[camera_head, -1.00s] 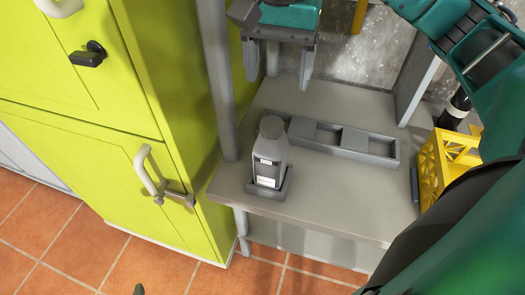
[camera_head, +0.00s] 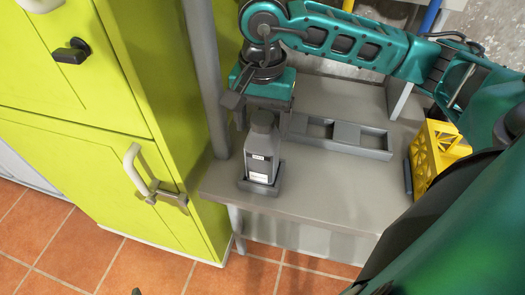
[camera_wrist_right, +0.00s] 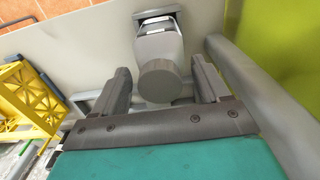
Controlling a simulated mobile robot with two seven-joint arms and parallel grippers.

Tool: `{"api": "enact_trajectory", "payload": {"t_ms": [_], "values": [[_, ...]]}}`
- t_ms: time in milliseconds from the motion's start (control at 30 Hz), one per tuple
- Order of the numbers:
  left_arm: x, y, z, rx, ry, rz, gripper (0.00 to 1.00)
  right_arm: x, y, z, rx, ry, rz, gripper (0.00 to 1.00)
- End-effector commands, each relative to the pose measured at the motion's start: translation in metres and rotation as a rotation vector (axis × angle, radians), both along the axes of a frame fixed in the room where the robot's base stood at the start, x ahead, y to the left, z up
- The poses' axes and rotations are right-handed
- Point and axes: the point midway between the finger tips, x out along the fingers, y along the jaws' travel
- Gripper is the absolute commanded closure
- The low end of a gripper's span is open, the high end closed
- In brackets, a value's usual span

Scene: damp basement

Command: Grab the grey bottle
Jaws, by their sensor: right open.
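The grey bottle (camera_head: 262,160) stands upright in a small dark grey holder (camera_head: 260,187) near the left front of a grey table. It has a pale label low on its front. My right gripper (camera_head: 262,118) is just behind and above the bottle's upper part, open, with its fingers partly hidden. In the right wrist view, the round grey cap (camera_wrist_right: 160,81) shows between the two spread fingers, with a gap on each side. The bottle's body extends past the fingertips.
A grey post (camera_head: 207,75) stands close left of my right gripper, beside a lime-green cabinet (camera_head: 160,80). A long grey tray with compartments (camera_head: 372,152) lies right of the bottle. A yellow crate (camera_head: 432,155) is at the table's right. The table's front (camera_head: 320,210) is clear.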

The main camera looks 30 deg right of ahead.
Motion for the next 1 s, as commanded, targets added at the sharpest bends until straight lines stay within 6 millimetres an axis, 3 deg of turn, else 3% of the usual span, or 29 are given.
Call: {"api": "enact_trajectory", "payload": {"t_ms": [200, 1000], "values": [[0.0013, 0.0000, 0.0008, 0.000, -0.003, -0.001, 0.01, 0.0000, -0.0001, -0.0009, 0.000, 0.000, 0.000, 0.25], [0.0035, 0.0002, 0.0023, 0.000, -0.008, 0.000, 0.01, -0.0001, 0.0001, -0.0005, 0.000, 0.000, 0.000, 1.00]]}}
